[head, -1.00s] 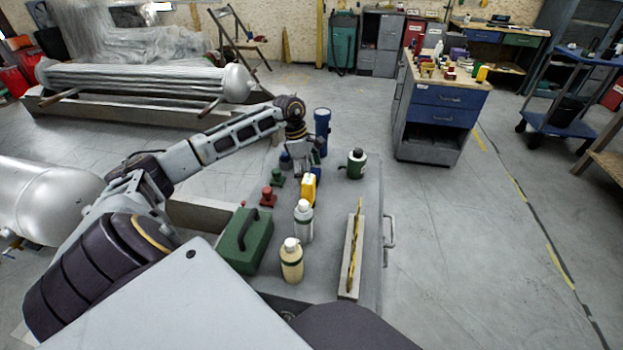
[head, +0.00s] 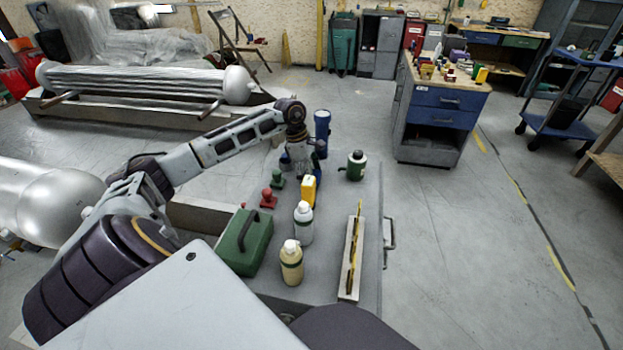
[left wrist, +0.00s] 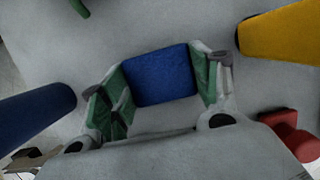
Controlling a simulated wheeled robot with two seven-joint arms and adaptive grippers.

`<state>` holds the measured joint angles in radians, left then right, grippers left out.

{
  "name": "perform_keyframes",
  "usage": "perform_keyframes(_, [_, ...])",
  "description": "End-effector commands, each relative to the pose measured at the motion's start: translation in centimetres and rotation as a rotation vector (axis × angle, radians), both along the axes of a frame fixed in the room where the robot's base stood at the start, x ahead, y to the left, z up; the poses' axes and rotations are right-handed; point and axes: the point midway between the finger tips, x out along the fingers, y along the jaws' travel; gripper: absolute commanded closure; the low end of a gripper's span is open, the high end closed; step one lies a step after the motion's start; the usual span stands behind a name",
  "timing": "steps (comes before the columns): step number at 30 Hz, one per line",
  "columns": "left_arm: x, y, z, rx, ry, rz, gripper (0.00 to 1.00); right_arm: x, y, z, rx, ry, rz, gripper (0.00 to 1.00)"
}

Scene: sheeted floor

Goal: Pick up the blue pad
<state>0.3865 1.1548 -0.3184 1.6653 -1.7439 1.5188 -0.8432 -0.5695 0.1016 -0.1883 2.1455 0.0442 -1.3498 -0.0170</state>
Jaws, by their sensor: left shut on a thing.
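The blue pad (left wrist: 160,75) is a rounded blue block. In the left wrist view it sits between the green-lined fingers of my left gripper (left wrist: 163,86), which is shut on it from both sides. In the head view the left gripper (head: 303,168) is low over the far part of the grey bench top (head: 335,205), and its fingers and wrist largely hide the pad. I cannot tell whether the pad is clear of the surface. My right gripper is not in view.
Nearer are a green box (head: 243,240), two bottles and a grey strip (head: 351,258).

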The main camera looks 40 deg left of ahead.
Motion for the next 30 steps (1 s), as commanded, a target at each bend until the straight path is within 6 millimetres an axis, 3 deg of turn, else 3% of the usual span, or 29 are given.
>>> perform_keyframes(11, [0.0, 0.0, 1.0, 0.0, -0.001, 0.0, 0.61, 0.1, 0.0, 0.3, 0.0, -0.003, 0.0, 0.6])
perform_keyframes(30, [0.0, 0.0, 9.2, 0.001, -0.001, -0.001, 0.61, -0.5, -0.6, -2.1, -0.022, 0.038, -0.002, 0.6])
